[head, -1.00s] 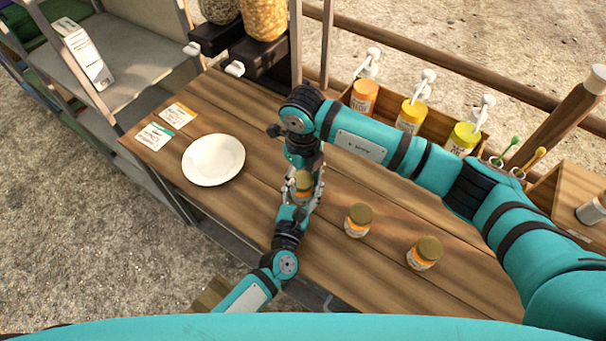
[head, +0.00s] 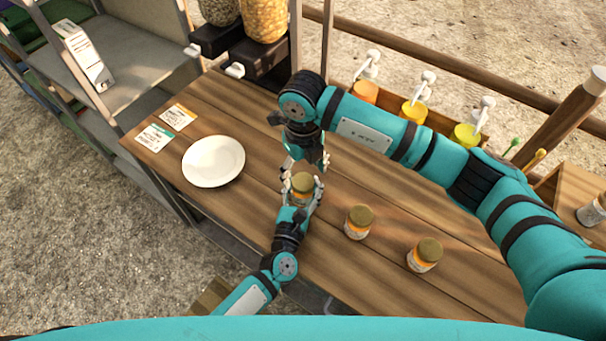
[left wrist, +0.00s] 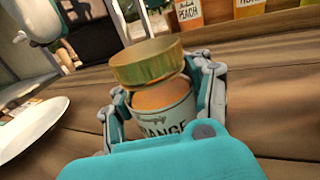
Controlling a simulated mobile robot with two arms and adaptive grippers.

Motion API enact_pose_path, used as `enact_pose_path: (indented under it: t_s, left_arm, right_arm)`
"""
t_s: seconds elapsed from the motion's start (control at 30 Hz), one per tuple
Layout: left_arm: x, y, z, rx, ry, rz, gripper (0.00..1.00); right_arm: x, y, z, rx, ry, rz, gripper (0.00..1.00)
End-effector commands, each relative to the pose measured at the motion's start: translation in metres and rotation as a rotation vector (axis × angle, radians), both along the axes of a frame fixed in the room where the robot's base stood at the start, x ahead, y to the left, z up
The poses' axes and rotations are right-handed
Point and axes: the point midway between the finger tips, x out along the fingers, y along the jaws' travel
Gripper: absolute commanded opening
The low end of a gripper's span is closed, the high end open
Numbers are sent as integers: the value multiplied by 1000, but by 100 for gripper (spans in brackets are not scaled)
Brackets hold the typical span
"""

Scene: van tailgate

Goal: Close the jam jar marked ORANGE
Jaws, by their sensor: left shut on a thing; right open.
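The jam jar (head: 301,201) stands at the table's front part, with orange contents and a label in the left wrist view (left wrist: 160,122) that reads ORANGE as far as it shows. A gold lid (left wrist: 147,64) sits on its mouth, looking slightly tilted there; whether it is tight I cannot tell. My left gripper (head: 301,196) is shut on the jar's body, one finger on each side. My right gripper (head: 305,163) is open and empty, just behind and above the lid (head: 302,182), apart from it.
Two other lidded jars (head: 359,222) (head: 424,255) stand to the right. A white plate (head: 214,160) and two cards (head: 155,137) (head: 178,116) lie to the left. Pump bottles (head: 412,110) stand in a wooden box at the back. Dispensers (head: 264,20) stand at the back left.

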Motion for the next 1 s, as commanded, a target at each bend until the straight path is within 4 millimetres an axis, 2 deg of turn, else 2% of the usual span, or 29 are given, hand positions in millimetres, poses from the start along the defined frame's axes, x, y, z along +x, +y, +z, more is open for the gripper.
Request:
enact_pose_path:
  t_s: [0.1, 0.47, 0.57, 0.8, 1.0]
  left_arm:
    - [0, 0, -1, 1, 2, -1, 0]
    - [0, 0, -1, 1, 2, -1, 0]
    - [0, 0, -1, 1, 2, -1, 0]
    - [0, 0, -1, 0, 1, -1, 0]
    - [0, 0, -1, 0, 1, -1, 0]
  right_arm:
    - [0, -1, 11, -2, -1, 0, 70]
    - [0, 0, 14, -1, -1, 40, 67]
    - [0, 0, 20, 0, -1, 164, 67]
    - [0, 0, 38, -2, -3, 579, 67]
    - [0, -1, 46, -4, -3, 756, 67]
